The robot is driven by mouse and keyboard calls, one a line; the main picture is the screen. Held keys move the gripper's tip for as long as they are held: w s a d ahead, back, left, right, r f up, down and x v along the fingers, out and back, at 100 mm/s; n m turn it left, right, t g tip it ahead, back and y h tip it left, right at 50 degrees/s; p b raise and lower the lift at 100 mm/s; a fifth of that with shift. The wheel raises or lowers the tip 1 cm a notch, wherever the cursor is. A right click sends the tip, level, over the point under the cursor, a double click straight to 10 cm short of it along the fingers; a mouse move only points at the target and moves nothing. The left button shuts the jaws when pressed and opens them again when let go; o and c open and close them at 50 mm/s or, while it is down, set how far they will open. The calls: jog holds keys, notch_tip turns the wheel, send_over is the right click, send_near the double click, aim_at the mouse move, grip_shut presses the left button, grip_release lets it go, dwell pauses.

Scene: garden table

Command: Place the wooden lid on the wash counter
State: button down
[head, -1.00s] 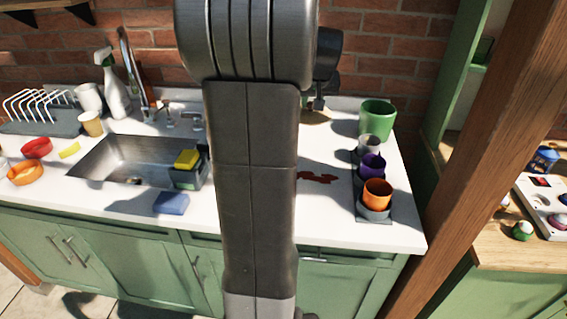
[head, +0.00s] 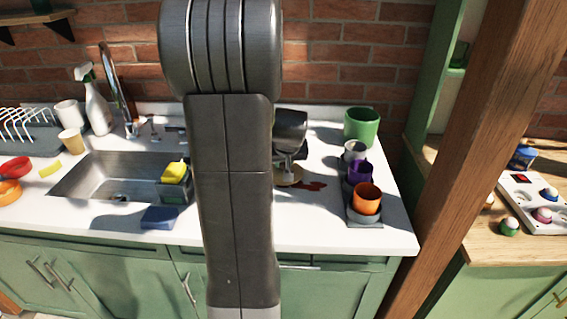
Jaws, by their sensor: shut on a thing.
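The wash counter (head: 325,225) is a white top with a built-in sink, set against a brick wall. My gripper (head: 287,160) is over the counter, right of my arm, which partly hides it. It is shut on the wooden lid (head: 294,181), a pale tan disc of which only part shows below the jaws. The lid is close to the counter top, next to a reddish-brown stain (head: 312,186). I cannot tell whether it touches the surface.
A tray holds orange (head: 367,196), purple (head: 360,172) and grey cups to the right. A green pot (head: 361,127) stands behind them. The sink (head: 110,177), a yellow sponge (head: 175,172) and a blue sponge (head: 159,218) are left. A wooden post (head: 480,130) rises at right.

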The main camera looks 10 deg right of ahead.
jog(key=shift+f, duration=0.25)
jog(key=shift+f, duration=0.15)
jog(key=c, duration=1.2)
grip_release()
jog(key=shift+c, duration=0.2)
jog(key=shift+s+r, duration=0.2)
jog(key=shift+r, duration=0.5)
jog(key=v, duration=1.1)
